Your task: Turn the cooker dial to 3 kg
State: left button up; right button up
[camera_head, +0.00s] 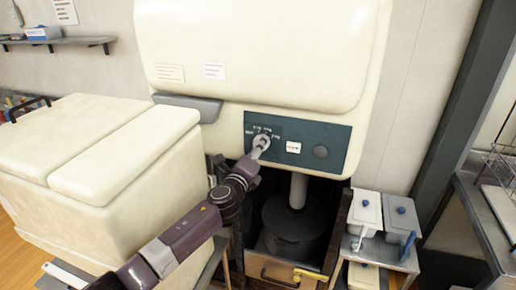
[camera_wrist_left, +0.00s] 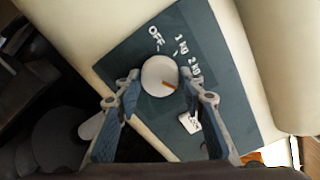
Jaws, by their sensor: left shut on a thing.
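The cooker dial (camera_wrist_left: 157,72) is a round pale knob on the dark green panel (camera_head: 328,133) of the cream cooker (camera_head: 262,50). My left gripper (camera_wrist_left: 160,84) is shut on the dial, with one finger on either side of it. In the head view this gripper (camera_head: 261,145) reaches the panel's left part and covers most of the dial. In the wrist view the dial's orange mark points to the lower right, below the 2 KG label. OFF and 1 KG show above it; a further label is partly hidden by the right finger. My right gripper is not in view.
A white switch or label (camera_head: 293,147) and a dark round knob (camera_head: 321,151) sit right of the dial. A dark pot (camera_head: 290,232) stands below in the open bay. A cream chest (camera_head: 95,150) is close on the left. Lidded bins (camera_head: 366,212) stand at the right.

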pick_arm(q)
jog(key=o, duration=1.2)
jog(key=shift+d, duration=0.1)
jog(key=shift+s, duration=0.1)
jog(key=v, duration=1.2)
